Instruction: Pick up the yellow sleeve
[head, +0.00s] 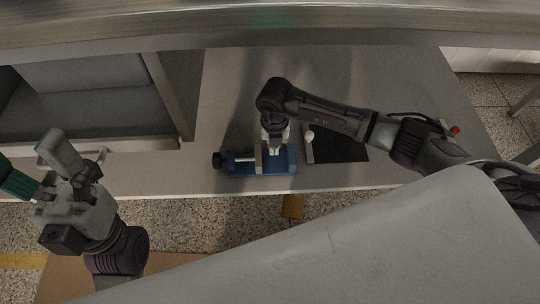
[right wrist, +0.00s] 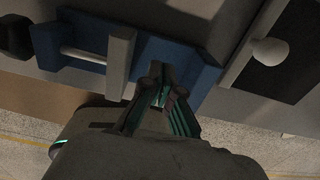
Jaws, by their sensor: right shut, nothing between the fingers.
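A small yellow piece (head: 291,207), perhaps the yellow sleeve, shows just past the table's front edge in the head view. It looks low, against the floor; its exact shape and support are unclear. My right gripper (head: 275,150) points down over the blue vise (head: 240,171), with its fingertips close to the vise jaws. In the right wrist view its teal-lined fingers (right wrist: 160,101) are together, with nothing visible between them, over the blue vise body (right wrist: 196,66). Contact with the vise is unclear. My left gripper (head: 38,164) is at the far left with its fingers apart and empty.
The grey table (head: 225,90) is bare behind the vise. A metal beam (head: 270,22) crosses the top.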

